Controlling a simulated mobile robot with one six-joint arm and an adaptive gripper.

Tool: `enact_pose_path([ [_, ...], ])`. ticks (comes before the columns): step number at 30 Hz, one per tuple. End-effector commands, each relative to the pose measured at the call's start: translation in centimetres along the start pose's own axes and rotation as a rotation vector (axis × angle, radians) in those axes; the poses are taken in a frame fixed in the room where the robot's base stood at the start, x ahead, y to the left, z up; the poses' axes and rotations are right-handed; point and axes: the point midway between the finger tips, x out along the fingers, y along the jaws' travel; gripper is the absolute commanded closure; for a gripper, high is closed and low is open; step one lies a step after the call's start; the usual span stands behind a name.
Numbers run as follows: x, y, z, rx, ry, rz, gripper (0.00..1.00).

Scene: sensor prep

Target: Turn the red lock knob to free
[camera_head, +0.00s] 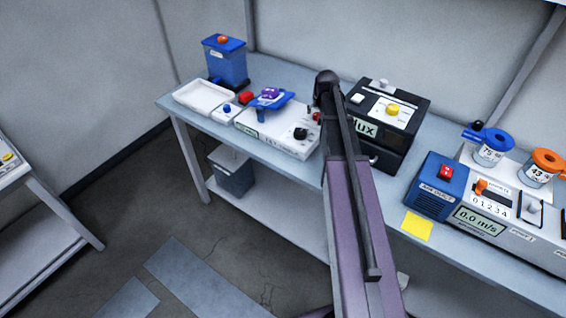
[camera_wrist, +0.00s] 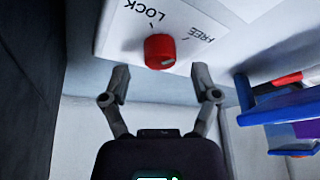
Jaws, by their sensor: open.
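The red lock knob (camera_wrist: 160,50) sits on a white panel (camera_wrist: 215,20) in the wrist view. The word LOCK is printed to its upper left and FREE to its upper right. A pale mark shows on the knob's lower right face; I cannot tell which label the knob is set to. My gripper (camera_wrist: 160,90) is open, its two fingers apart on either side below the knob in the picture, with nothing between them. In the head view my arm covers much of this area, and a small red spot beside it may be the knob.
A blue tilted plate (camera_head: 271,102) with a purple knob (camera_head: 270,93) stands on the white device (camera_head: 272,132), left of my arm. A black lux box (camera_head: 403,125) is close on the right. A blue air-inlet unit (camera_head: 437,185) and a yellow note (camera_head: 417,226) lie further right.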

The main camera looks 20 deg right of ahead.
Motion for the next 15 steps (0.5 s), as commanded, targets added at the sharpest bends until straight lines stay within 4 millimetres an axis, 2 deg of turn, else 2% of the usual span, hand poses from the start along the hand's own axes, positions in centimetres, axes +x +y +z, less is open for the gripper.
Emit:
enact_pose_path([
  [1,-0.9,0.0,-0.1,0.001,0.0,0.0,0.22],
  [15,-5.2,0.0,-0.1,0.002,0.0,0.001,0.22],
])
